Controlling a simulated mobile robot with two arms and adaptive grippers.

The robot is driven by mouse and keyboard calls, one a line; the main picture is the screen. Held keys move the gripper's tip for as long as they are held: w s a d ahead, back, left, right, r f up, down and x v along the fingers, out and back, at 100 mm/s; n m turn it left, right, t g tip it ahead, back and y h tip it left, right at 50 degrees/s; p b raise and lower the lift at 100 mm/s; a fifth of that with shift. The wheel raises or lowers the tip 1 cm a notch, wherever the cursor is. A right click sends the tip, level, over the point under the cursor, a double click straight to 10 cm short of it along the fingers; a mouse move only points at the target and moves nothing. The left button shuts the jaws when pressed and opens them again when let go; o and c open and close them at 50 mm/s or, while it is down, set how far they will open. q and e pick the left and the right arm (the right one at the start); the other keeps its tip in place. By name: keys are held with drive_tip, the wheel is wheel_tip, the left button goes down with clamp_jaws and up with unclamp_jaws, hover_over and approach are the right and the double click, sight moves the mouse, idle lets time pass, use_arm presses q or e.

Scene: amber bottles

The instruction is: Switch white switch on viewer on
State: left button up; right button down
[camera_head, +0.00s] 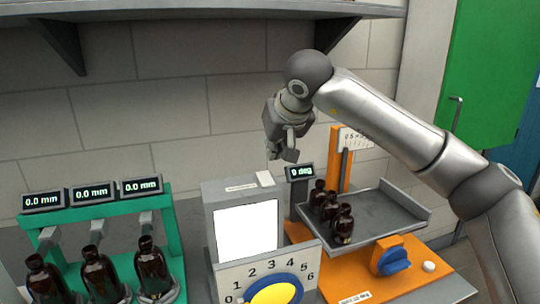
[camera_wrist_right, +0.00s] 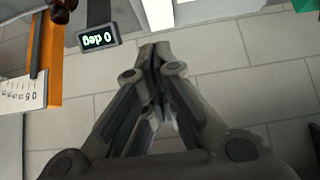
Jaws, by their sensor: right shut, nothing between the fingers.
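The viewer (camera_head: 212,213) is a grey box in the middle of the head view, with a bright white screen (camera_head: 247,230) on its front. A small white switch (camera_head: 265,178) sits on its top at the back right edge; its on or off position is too small to tell. My right gripper (camera_head: 283,157) is above and slightly right of the switch, apart from it. In the right wrist view the gripper (camera_wrist_right: 158,50) has its fingers together with nothing between them. Part of a pale grey box shows beyond the fingertips. My left gripper is out of view.
A panel with a yellow and blue dial (camera_head: 275,292) stands before the viewer. A "0 deg" display (camera_head: 299,172) is right behind it. An orange stand (camera_head: 345,165) with a tray (camera_head: 385,222) of amber bottles is right. A green rack (camera_head: 105,211) with bottles is left; a shelf (camera_head: 200,12) hangs above.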

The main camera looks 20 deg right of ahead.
drive_tip(key=s+r, duration=0.1)
drive_tip(key=s, duration=0.1)
drive_tip(key=s+r, duration=0.2)
drive_tip(key=shift+s+a+b, duration=0.1)
drive_tip(key=shift+s+b, duration=0.1)
drive_tip(key=shift+b, duration=0.2)
drive_tip(key=shift+a+r, duration=0.1)
